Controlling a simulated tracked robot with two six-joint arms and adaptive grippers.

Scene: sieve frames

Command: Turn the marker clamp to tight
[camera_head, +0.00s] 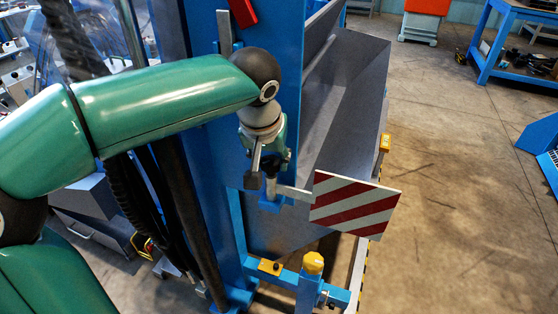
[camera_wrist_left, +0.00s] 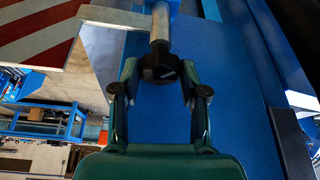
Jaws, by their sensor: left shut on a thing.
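The marker is a red-and-white striped plate (camera_head: 355,206) on a short metal bar, right of my left gripper in the head view. The plate also shows at the upper left of the left wrist view (camera_wrist_left: 35,30). My left gripper (camera_head: 266,178) points down at the blue post. In the left wrist view its two fingers (camera_wrist_left: 160,74) are closed around the clamp's black knob (camera_wrist_left: 158,64), with a metal stem (camera_wrist_left: 160,25) beyond it. In the head view the gripper mostly hides the knob. A light mark shows on the knob; its setting cannot be read. My right gripper is not in view.
A blue post (camera_head: 212,140) stands behind my left gripper, with a grey metal chute (camera_head: 345,95) to its right. A yellow knob (camera_head: 313,263) sits on a blue bracket below. A blue workbench (camera_head: 510,50) stands far right. The floor (camera_head: 455,200) between is open.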

